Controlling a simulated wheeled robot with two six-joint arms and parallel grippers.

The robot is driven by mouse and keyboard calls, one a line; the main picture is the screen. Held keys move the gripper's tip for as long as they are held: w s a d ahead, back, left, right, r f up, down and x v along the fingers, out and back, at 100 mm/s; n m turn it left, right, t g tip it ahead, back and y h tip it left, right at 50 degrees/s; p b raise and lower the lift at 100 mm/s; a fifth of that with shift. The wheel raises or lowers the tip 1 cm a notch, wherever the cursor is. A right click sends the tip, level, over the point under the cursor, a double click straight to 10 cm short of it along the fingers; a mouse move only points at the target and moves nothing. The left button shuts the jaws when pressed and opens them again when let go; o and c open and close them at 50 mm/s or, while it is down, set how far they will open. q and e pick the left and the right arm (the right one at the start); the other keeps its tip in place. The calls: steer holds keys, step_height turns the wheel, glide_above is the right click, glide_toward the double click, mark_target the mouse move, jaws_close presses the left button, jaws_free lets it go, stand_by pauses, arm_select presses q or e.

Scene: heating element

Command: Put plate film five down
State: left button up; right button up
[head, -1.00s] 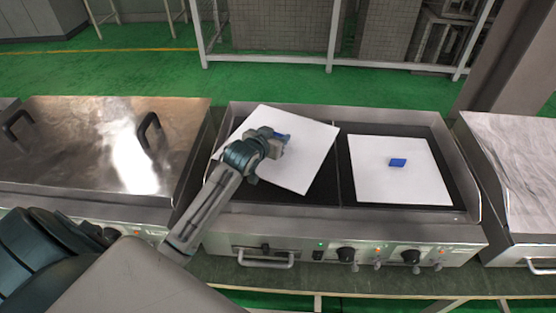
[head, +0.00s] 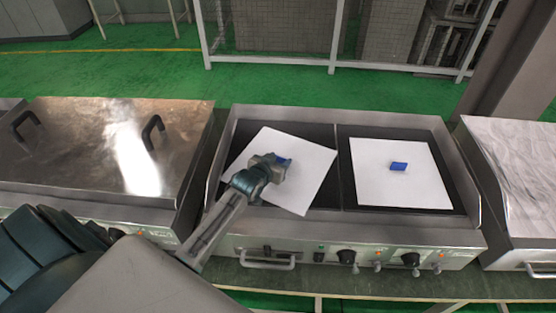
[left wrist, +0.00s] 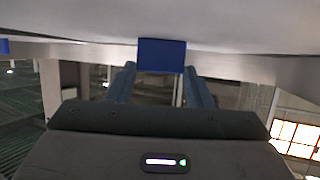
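A white square plate film (head: 304,180) with a blue grip block (head: 284,161) is over the left half of the griddle, turned askew to it. My left gripper (head: 277,166) is at the blue block. In the left wrist view, the block (left wrist: 162,55) sits between my two fingers, under the pale film (left wrist: 230,22). I cannot tell whether the film touches the griddle surface. A second white film (head: 400,187) with a blue block (head: 398,166) lies squarely on the right half. My right gripper is not in view.
The griddle (head: 340,233) has raised metal walls and front knobs. A lidded metal unit (head: 95,150) with black handles stands left, and another covered unit (head: 520,165) stands right. A divider separates the two dark cooking halves.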

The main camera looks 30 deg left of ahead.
arm_select(q)
steer(key=o, duration=0.4)
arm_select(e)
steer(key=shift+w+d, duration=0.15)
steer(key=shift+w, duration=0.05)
arm_select(q)
steer(key=shift+r, duration=0.15)
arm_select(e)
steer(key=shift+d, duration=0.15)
arm_select(q)
steer(key=shift+s, duration=0.25)
steer(key=b+v, duration=0.1)
steer(key=v, duration=0.9)
steer(key=shift+s, duration=0.2)
steer(key=shift+s+d+r, duration=0.1)
steer(key=shift+s+r, duration=0.2)
steer(key=shift+s, duration=0.15)
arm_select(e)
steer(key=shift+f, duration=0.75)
